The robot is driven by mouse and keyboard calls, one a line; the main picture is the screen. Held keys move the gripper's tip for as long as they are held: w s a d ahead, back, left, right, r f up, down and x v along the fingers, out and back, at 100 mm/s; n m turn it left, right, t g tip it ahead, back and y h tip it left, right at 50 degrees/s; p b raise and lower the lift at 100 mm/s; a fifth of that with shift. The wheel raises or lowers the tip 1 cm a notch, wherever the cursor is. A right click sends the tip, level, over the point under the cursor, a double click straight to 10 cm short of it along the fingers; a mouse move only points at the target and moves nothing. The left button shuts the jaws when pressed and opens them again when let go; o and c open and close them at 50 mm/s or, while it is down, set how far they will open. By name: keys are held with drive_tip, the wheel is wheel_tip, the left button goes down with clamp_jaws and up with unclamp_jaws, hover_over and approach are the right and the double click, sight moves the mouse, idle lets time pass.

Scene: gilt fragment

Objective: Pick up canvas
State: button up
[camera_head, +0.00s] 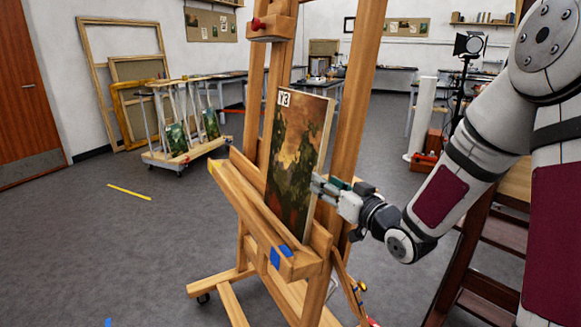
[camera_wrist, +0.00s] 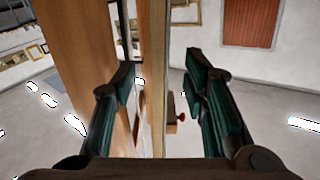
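My gripper (camera_head: 322,186) is at the canvas's right side edge, a little below mid-height. In the wrist view my gripper (camera_wrist: 160,82) is open, with dark green finger pads apart. A pale vertical strip that looks like the canvas edge (camera_wrist: 154,50) runs between the fingers, with clear room on its right. I cannot tell whether either finger touches it.
The easel's upright (camera_head: 357,95) stands close behind the canvas and close to the left finger in the wrist view. A wooden ladder (camera_head: 490,235) is at the right. A cart (camera_head: 187,150) with paintings stands at the back left. The floor left of the easel is mostly clear.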

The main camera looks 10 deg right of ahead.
sight(303, 164)
drive_tip(key=x, duration=0.6)
drive_tip(key=shift+r+b+x, duration=0.2)
drive_tip(key=shift+b+x, duration=0.25)
drive_tip(key=shift+x, duration=2.6)
clamp_jaws()
